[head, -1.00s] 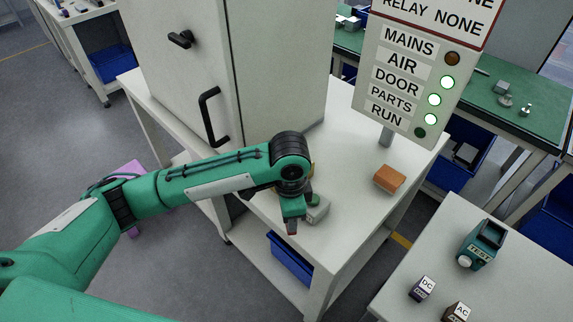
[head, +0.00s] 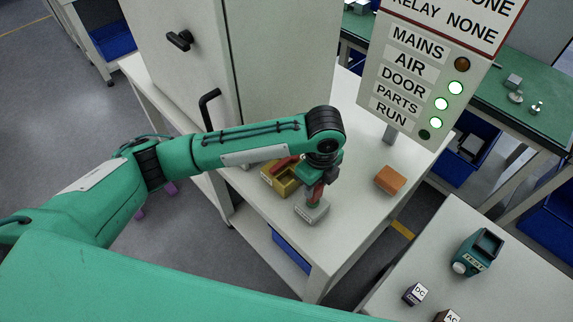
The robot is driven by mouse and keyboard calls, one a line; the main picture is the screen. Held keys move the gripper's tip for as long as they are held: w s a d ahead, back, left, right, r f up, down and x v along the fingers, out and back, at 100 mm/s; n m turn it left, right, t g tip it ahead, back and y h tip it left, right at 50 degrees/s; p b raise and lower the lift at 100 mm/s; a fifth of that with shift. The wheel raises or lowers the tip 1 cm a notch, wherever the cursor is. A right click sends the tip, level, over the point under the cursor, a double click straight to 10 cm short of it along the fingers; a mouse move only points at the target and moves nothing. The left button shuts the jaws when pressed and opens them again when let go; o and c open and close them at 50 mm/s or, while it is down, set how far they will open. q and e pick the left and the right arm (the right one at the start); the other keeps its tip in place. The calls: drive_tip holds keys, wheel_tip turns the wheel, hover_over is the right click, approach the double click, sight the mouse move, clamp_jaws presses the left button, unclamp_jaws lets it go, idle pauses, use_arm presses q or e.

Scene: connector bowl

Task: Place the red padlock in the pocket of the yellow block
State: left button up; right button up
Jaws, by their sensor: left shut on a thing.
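The yellow block (head: 287,188) sits on the white table beside the cabinet, with a red piece (head: 283,163) showing at its top. My left gripper (head: 314,189) is just right of the yellow block, pointing down and shut on the red padlock (head: 318,193). The fingers hide much of the padlock. The padlock shows in front of or above a grey block (head: 312,211); I cannot tell whether they touch. My arm and gripper cover part of the yellow block, and its pocket is not clear to see. My right gripper is out of view.
An orange block (head: 390,180) lies on the table to the right, near the post of the sign panel (head: 415,75). The grey cabinet (head: 270,60) stands behind my arm. A second table at lower right holds a teal tester (head: 477,252) and small DC and AC blocks.

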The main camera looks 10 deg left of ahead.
use_arm(q)
drive_tip(key=w+a+f+p, duration=0.1)
drive_tip(key=w+a, duration=0.1)
drive_tip(key=a, duration=0.1)
drive_tip(key=w+a+f+p, duration=0.1)
drive_tip(key=a, duration=0.1)
drive_tip(key=w+a+f+p, duration=0.1)
drive_tip(key=w+a, duration=0.1)
drive_tip(key=a, duration=0.1)
drive_tip(key=shift+w+a+f, duration=0.15)
drive_tip(key=shift+w+a, duration=0.15)
drive_tip(key=shift+f, duration=0.15)
drive_tip(key=shift+f, duration=0.1)
drive_tip(key=o, duration=1)
drive_tip(key=shift+r+b, duration=1.25)
drive_tip(key=shift+r, duration=4.9)
